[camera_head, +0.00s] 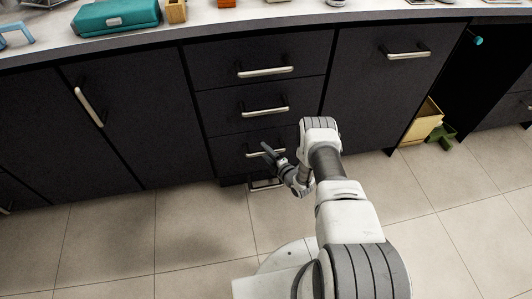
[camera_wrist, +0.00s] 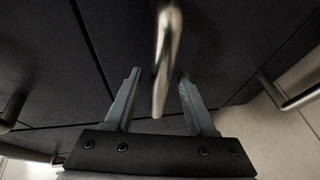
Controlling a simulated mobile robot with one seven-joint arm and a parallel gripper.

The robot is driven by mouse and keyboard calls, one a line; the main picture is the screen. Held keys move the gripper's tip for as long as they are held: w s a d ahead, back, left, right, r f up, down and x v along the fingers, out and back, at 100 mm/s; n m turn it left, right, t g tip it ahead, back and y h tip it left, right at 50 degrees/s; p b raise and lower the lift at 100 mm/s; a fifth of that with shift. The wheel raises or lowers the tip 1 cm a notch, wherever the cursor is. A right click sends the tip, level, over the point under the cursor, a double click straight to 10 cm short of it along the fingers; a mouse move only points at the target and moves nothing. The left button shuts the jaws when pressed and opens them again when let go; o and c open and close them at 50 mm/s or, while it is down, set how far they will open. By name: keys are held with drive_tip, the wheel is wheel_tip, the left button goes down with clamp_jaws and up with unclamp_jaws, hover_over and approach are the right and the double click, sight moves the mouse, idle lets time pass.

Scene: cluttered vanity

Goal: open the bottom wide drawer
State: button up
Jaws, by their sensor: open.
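In the wrist view my gripper (camera_wrist: 158,90) is open, with one finger on each side of a metal bar handle (camera_wrist: 164,55). The bar runs lengthwise between the fingers with a visible gap on both sides. I see no clear contact.
Above are the middle drawer handle (camera_head: 264,111) and top drawer handle (camera_head: 265,71). Other handles show in the wrist view at left (camera_wrist: 11,112) and right (camera_wrist: 300,97). A yellow box (camera_head: 424,122) stands on the floor at right. Tiled floor (camera_head: 195,225) before the drawers is mostly clear.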

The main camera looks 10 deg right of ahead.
clamp_jaws()
idle(1.3)
